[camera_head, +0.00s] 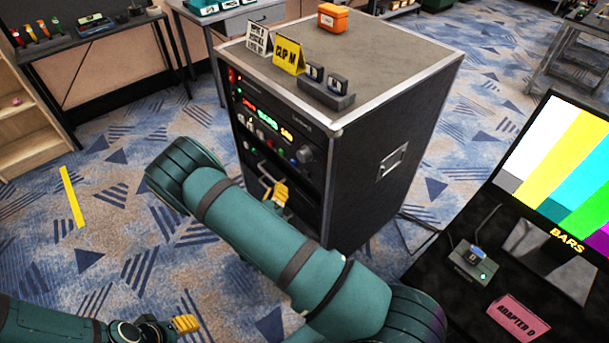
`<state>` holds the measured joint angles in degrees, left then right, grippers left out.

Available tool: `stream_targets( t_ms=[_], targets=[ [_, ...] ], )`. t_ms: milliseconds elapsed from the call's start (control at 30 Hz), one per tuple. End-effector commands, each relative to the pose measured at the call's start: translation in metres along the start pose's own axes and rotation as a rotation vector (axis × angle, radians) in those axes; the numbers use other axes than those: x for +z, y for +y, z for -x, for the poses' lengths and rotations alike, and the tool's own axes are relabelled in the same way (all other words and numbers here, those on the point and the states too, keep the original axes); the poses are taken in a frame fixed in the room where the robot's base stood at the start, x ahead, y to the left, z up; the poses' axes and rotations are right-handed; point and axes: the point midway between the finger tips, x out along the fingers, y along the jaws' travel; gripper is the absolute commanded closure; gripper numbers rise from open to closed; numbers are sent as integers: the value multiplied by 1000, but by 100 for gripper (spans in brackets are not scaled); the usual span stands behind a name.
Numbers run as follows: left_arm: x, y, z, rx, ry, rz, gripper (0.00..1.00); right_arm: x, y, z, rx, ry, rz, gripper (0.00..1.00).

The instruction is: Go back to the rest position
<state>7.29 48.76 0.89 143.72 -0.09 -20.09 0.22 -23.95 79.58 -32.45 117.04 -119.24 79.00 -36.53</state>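My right arm (270,240) comes in from the lower right and bends at the elbow in front of the black equipment rack. The yellow fingertips of my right gripper (280,193) show just past the arm, in front of the rack's lower front. The rest of that gripper is mostly hidden, and I see nothing held in it. My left gripper (186,323) is low at the lower left, with yellow fingertips over the carpet and no object visible at them. Whether either gripper is open or shut is unclear.
The black rack (393,120) carries yellow and white cards, an orange box (333,18) and a holder with two small modules (326,88). At right, a dark desk holds a colour-bar monitor (563,165), a small dock (474,262) and a pink card (518,319).

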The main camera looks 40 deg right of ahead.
Motion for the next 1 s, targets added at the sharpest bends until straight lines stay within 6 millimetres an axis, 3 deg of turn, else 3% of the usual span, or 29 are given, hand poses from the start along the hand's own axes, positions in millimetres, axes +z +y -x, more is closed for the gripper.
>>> stream_targets(
  t_ms=[367, 467, 567, 667, 700, 800, 900, 1000],
  targets=[
    [2, 0, 0, 0, -4, 1, 53, 0, 0, 0, 0, 0, 0, 100],
    [2, 0, 0, 0, -5, 1, 53, -19, -6, 1, -13, 89, -32, 100],
    [2, 0, 0, 0, -5, 1, 53, -60, -16, 13, -46, 298, -115, 100],
    [2, 0, 0, 0, -5, 1, 53, -114, -27, 44, -106, 600, -257, 100],
    [2, 0, 0, 0, -5, 1, 53, -134, -29, 62, -137, 728, -324, 100],
    [2, 0, 0, 0, -5, 1, 53, -170, -29, 113, -227, 1030, -506, 100],
    [2, 0, 0, 0, -5, 1, 53, -186, -22, 168, -340, 1310, -706, 100],
    [2, 0, 0, 0, -5, 1, 53, -183, -10, 218, -474, 1565, -921, 100]
  ],
)
